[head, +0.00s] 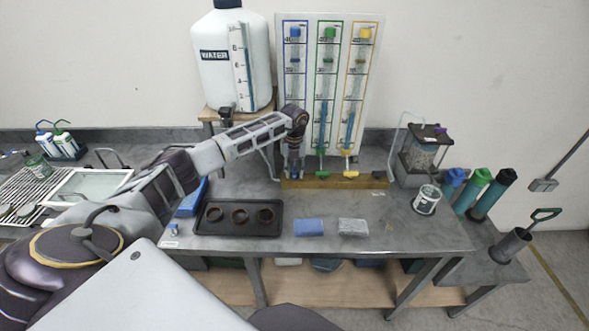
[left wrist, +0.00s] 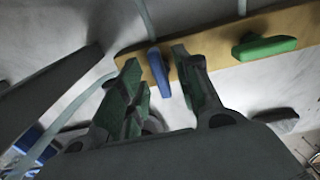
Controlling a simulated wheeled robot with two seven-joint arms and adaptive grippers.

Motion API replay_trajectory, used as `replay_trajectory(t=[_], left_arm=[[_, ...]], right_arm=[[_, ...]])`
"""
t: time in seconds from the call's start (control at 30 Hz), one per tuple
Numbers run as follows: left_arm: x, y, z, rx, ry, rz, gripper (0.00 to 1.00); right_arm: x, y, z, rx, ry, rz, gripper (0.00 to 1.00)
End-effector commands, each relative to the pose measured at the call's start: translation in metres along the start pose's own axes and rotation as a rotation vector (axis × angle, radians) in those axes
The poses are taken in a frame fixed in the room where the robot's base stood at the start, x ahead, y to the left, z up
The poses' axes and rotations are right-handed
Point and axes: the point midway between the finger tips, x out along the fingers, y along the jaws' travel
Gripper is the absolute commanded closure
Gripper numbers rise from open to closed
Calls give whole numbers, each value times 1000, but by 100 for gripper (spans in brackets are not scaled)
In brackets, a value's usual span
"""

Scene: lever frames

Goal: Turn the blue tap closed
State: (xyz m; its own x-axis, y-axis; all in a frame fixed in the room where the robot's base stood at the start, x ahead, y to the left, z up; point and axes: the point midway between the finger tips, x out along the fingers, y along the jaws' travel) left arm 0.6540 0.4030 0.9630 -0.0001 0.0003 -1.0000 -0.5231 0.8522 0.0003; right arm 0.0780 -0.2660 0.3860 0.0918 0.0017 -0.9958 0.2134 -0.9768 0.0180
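The blue tap (left wrist: 160,72) shows in the left wrist view as a blue lever on the edge of a wooden base (left wrist: 215,42). Its lever points across the base, towards my gripper. My left gripper (left wrist: 156,62) is open, with one finger on each side of the blue lever; I cannot tell whether either touches it. In the head view my left gripper (head: 293,166) is at the foot of the blue column of the panel (head: 310,22) and largely hides the blue tap. My right gripper is not in view.
The green tap (left wrist: 265,47) lies along the base to the right; a yellow tap (head: 350,174) is further right. A water tank (head: 215,85) stands behind my arm. A black tray (head: 215,228), a blue block (head: 309,227) and a grey block (head: 353,227) lie in front.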

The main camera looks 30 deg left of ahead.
Motion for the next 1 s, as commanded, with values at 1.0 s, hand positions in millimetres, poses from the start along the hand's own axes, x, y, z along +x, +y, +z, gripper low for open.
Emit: replay_trajectory(t=[1.0], left_arm=[[0, 0, 0, 85, 1, -1, 100]], right_arm=[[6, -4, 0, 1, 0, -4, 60]])
